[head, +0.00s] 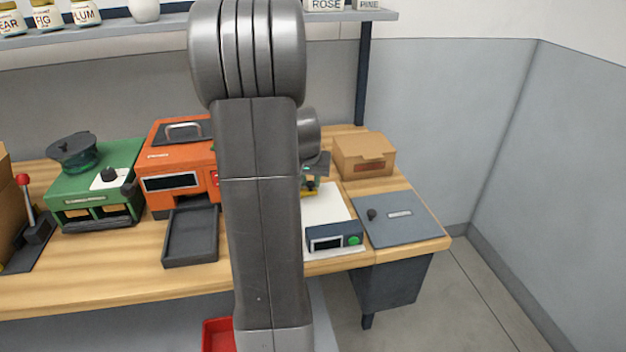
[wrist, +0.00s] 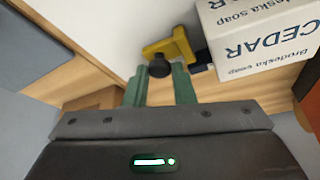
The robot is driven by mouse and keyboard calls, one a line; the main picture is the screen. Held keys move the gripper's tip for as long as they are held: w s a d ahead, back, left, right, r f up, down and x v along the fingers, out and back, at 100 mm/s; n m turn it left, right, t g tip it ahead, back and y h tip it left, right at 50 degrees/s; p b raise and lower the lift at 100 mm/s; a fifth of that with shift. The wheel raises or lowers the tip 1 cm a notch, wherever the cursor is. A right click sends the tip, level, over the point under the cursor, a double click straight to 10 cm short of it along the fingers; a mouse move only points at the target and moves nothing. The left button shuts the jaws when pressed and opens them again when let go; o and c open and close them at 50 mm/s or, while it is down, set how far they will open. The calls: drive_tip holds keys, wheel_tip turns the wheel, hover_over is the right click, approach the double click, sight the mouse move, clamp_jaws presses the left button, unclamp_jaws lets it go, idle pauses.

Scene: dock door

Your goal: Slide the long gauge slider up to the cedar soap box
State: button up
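The cedar soap box (wrist: 260,45) is white with dark blue lettering, at the upper right of the wrist view. The yellow gauge slider (wrist: 178,46) is just left of it, with a black round knob (wrist: 160,67). Only a narrow space shows between slider and box; I cannot tell whether they touch. My gripper (wrist: 160,82) is open, its two green fingers apart with the knob between or just beyond their tips. In the head view a bit of the yellow slider (head: 309,188) shows beside my arm; my arm hides the soap box.
The white measuring plate (head: 325,210) has a display unit with a green button (head: 354,240) in front. A cardboard box (head: 365,157) stands behind to the right, and a grey panel with a knob (head: 400,220) lies right. An orange machine (head: 165,160) and black tray (head: 190,237) are left.

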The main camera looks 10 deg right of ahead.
drive_tip(key=o, duration=0.4)
drive_tip(key=v, duration=1.4)
